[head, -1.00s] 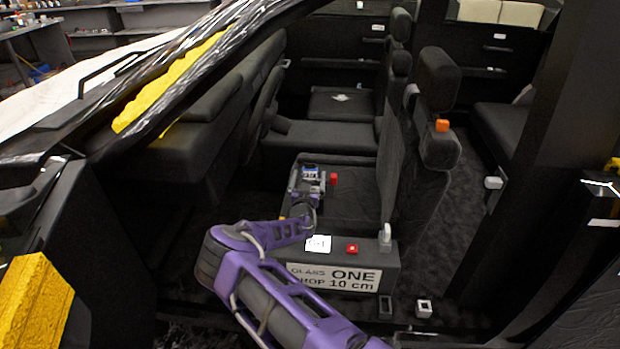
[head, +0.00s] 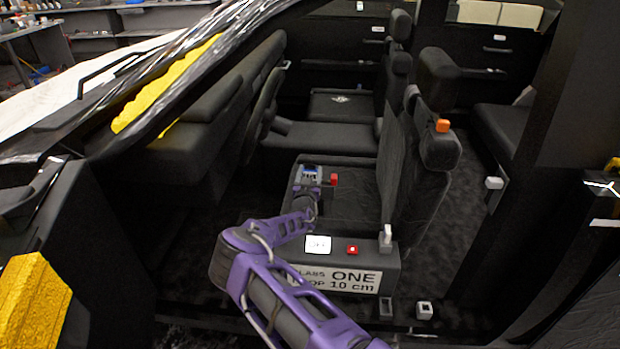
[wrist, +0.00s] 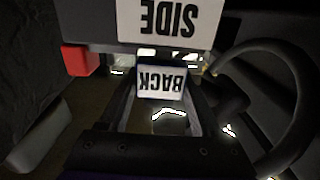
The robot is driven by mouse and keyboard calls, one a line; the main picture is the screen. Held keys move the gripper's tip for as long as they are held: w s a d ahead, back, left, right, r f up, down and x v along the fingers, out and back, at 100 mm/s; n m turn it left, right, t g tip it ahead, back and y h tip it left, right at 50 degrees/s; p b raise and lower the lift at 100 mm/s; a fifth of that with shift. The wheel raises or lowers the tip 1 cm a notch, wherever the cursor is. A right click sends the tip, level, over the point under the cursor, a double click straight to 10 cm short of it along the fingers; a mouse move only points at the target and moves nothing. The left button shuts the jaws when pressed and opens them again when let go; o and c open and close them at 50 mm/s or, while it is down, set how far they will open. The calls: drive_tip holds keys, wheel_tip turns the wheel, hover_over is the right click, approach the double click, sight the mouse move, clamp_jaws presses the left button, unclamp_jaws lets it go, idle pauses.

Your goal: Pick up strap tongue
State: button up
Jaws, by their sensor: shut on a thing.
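My gripper (wrist: 160,82) is shut on a small piece with a white label reading BACK (wrist: 160,80), upside down in the wrist view. I cannot tell for sure that this piece is the strap tongue. In the head view my gripper (head: 311,175) is over the near seat, beside a small red block (head: 333,180). The red block also shows at the upper left of the wrist view (wrist: 80,60). A dark body with a white SIDE label (wrist: 172,20) is just beyond the fingertips.
The near seat's backrest (head: 412,180) stands right of my gripper. The steering wheel (head: 262,115) is to its left.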

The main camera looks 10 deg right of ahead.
drive_tip(key=shift+c, duration=0.6)
wheel_tip(320, 180, up, 10)
drive_tip(key=shift+f+p, duration=0.15)
drive_tip(key=shift+p, duration=0.5)
